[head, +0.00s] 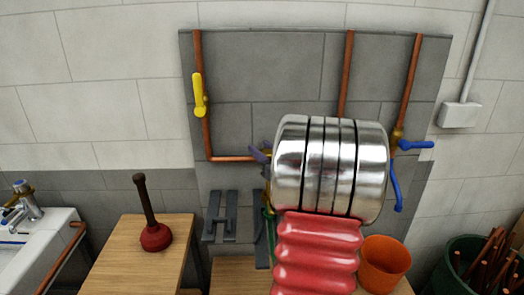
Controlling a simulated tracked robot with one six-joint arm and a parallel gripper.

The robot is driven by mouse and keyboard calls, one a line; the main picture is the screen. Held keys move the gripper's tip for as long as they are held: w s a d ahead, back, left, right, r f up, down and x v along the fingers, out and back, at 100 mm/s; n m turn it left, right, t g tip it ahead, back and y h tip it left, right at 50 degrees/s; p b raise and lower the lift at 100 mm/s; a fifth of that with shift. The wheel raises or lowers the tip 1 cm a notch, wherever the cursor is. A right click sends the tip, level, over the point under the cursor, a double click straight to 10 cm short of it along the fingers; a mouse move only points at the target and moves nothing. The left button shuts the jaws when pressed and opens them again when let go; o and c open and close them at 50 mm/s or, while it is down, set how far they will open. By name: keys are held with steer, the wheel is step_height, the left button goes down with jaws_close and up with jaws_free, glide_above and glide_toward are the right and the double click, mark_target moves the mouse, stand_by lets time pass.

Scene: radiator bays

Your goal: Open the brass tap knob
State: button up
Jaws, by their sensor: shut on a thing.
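No brass tap knob shows clearly in the head view; the wall behind my silver wrist drum is hidden. A small purple handle-like part (259,154) with a bit of brass colour beside it shows at the drum's left edge, mostly covered. A yellow lever (199,94) hangs down on the left copper pipe (198,50). A blue lever (416,145) points right from a brass valve body (397,134) on the right pipe. A curved blue part (396,187) shows below it. My gripper is hidden behind my wrist, so its jaws and any contact cannot be seen.
A wooden table (120,262) with a red plunger (155,236) stands left, beside a white sink (35,250). Dark grey brackets (220,218) sit left of my arm. An orange bucket (384,264) and a green bin (460,265) of copper pipes stand right.

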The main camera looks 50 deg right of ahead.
steer(key=shift+w+a+n+t+y, duration=0.15)
steer(key=shift+n+t+y, duration=0.1)
steer(key=shift+n+y, duration=0.5)
steer(key=shift+s+a+n+t+y, duration=0.15)
steer(key=shift+n+t+y, duration=0.15)
steer(key=shift+y, duration=0.75)
steer(key=shift+w, duration=0.1)
steer(key=o, duration=1.1)
steer(key=shift+c, duration=0.2)
steer(key=s+a, duration=0.2)
steer(key=s, duration=1.1)
steer(key=shift+s, duration=0.4)
steer(key=shift+s+a, duration=0.1)
steer(key=shift+a, duration=0.05)
